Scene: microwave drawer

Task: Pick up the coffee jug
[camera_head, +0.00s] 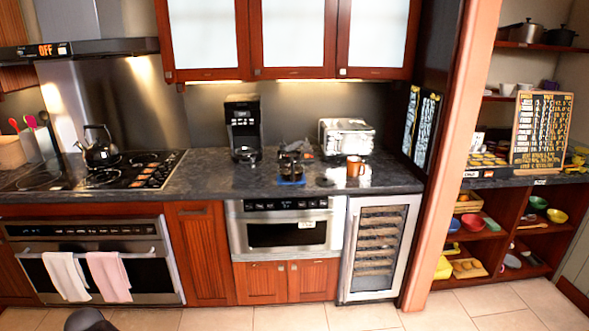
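A black coffee maker (243,122) stands on the dark counter against the back wall. A dark, rounded jug (246,155) sits low in its base, and it looks like the coffee jug. It is small in the picture, so its handle and contents cannot be made out. My gripper does not show in this view.
Dark containers (290,166) stand on a blue mat right of the coffee maker. Further right are a silver toaster (346,137) and an orange mug (355,166). A black kettle (98,147) stands on the stove. The counter left of the coffee maker is clear.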

